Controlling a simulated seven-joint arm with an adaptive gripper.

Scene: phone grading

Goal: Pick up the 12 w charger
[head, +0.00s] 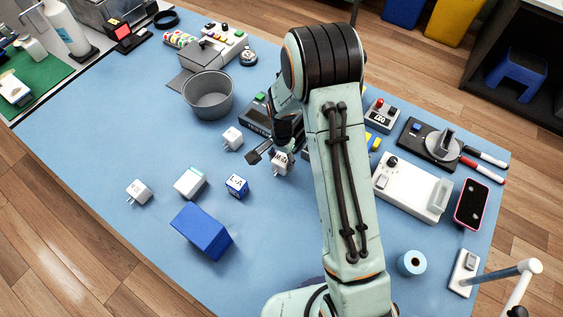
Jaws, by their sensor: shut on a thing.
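My gripper (271,158) is over the middle of the blue mat, shut on a white charger (280,164) with dark print on its face. The print is too small to read for sure, and part of this charger is hidden by the gripper. I cannot tell whether it touches the mat. Another white charger with prongs (232,138) lies just left of my gripper. A third white charger with prongs (139,191) lies farther left, with small unreadable print. I cannot tell from the labels which one is 12 W.
A blue-and-white cube (237,186), a white-and-teal block (190,183) and a blue box (203,230) stand in front. A grey pot (208,96) stands behind. A white device (411,187) and a phone (472,204) lie right of my arm. The mat's near left is clear.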

